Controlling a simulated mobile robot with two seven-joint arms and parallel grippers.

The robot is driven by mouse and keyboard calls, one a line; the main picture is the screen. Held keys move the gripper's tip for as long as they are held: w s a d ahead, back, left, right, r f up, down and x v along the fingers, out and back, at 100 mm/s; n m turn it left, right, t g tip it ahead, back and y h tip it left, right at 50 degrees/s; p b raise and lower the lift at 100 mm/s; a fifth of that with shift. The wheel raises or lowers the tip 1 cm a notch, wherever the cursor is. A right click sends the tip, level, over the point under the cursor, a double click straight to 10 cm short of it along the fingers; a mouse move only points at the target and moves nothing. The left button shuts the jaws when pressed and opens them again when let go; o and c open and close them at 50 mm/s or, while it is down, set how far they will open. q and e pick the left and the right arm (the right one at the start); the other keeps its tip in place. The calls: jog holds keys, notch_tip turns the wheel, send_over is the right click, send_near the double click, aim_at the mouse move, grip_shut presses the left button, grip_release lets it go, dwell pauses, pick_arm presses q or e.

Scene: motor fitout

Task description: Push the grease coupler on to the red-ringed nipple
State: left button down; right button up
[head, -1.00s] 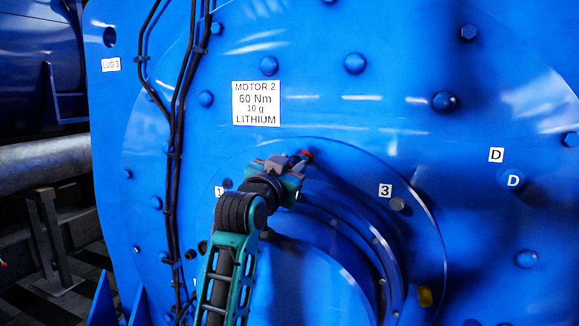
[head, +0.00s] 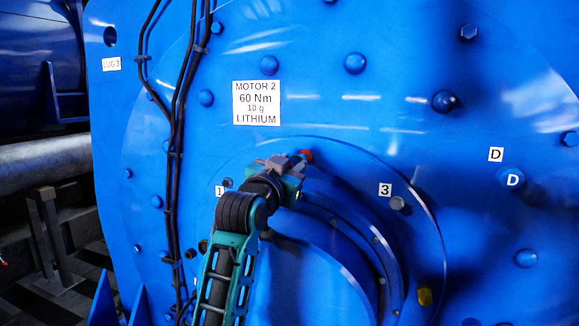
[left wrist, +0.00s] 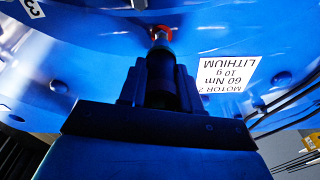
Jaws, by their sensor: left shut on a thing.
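The red-ringed nipple (head: 306,155) is on the blue motor face, below the printed label. Its red ring also shows in the left wrist view (left wrist: 164,31), at the top centre. My left gripper (head: 290,165) is shut on the dark grease coupler (left wrist: 160,92), which points at the nipple. A short silver piece shows between the dark coupler body and the red ring. The coupler's front end is at or very close to the nipple; I cannot tell whether it is seated. My right gripper is not in view.
A white label (head: 257,103) reads MOTOR 2, 60 Nm, 10 g, LITHIUM. Black cables (head: 176,120) run down the motor face at left. A grey plug (head: 398,203) sits by tag 3 (head: 385,190). Several bolt heads stand out from the face.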

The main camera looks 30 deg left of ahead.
pick_arm(q)
jog(key=shift+w, duration=0.25)
dwell(1.8)
